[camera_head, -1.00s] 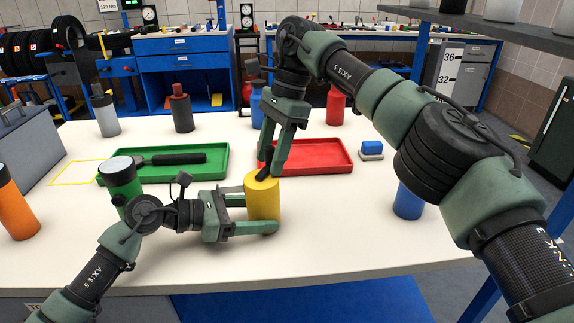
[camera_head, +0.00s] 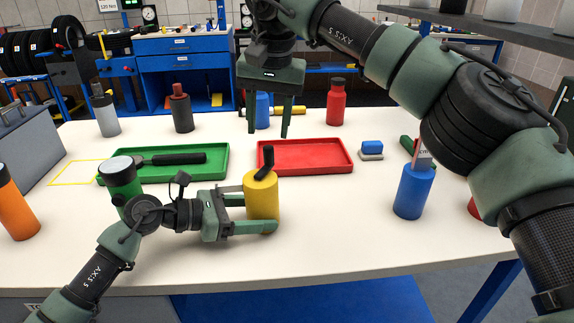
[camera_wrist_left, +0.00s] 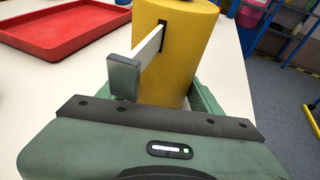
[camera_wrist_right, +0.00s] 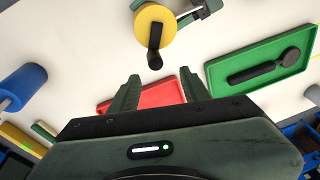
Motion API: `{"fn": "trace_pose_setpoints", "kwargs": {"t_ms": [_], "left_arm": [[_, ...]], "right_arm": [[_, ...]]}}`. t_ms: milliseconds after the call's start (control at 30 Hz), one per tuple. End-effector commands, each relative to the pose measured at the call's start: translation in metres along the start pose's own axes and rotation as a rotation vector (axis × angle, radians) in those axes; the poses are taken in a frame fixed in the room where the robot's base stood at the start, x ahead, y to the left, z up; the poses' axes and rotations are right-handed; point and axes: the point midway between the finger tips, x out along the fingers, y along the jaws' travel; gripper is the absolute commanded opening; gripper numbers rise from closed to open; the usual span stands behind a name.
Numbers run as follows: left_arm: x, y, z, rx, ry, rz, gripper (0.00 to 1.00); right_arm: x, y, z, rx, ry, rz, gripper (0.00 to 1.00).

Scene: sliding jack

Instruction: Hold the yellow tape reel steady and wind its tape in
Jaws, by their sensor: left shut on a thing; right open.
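The yellow tape reel (camera_head: 262,202) stands upright on the white table. Its black crank handle (camera_head: 266,160) sticks up from the top and also shows in the right wrist view (camera_wrist_right: 154,46). My left gripper (camera_head: 257,213) is shut around the reel's sides. In the left wrist view, a short length of white tape (camera_wrist_left: 150,47) comes out of a slot in the reel (camera_wrist_left: 178,62) and ends in a grey-green tab (camera_wrist_left: 123,77). My right gripper (camera_head: 264,134) is open and empty, above and beyond the crank, apart from it.
A red tray (camera_head: 305,170) lies behind the reel and a green tray (camera_head: 218,172) with a dark tool (camera_head: 178,159) behind left. A green cylinder (camera_head: 121,180) stands by my left arm. A blue cylinder (camera_head: 413,192) stands at right. The table front is clear.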

Motion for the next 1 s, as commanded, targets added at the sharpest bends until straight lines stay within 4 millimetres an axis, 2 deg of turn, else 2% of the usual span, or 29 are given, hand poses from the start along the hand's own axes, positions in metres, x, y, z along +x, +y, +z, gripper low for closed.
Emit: {"fn": "trace_pose_setpoints", "kwargs": {"t_ms": [100,267,367,800,1000], "left_arm": [[0.000,0.000,0.000,0.000,-0.001,0.000,0.32],[0.000,0.000,0.000,0.000,-0.001,0.000,0.32],[0.000,0.000,0.001,0.000,-0.001,0.000,0.32],[0.000,0.000,0.001,0.000,-0.001,0.000,0.32],[0.000,0.000,0.001,0.000,-0.001,0.000,0.32]], "right_arm": [[-0.015,-0.002,-0.002,-0.188,0.072,0.023,0.47],[-0.017,-0.003,-0.002,-0.293,0.105,0.041,0.47],[-0.010,-0.002,0.000,-0.301,0.106,0.042,0.47],[0.049,0.005,0.011,-0.296,0.103,0.041,0.47],[0.064,0.006,0.013,-0.296,0.105,0.041,0.47]]}}
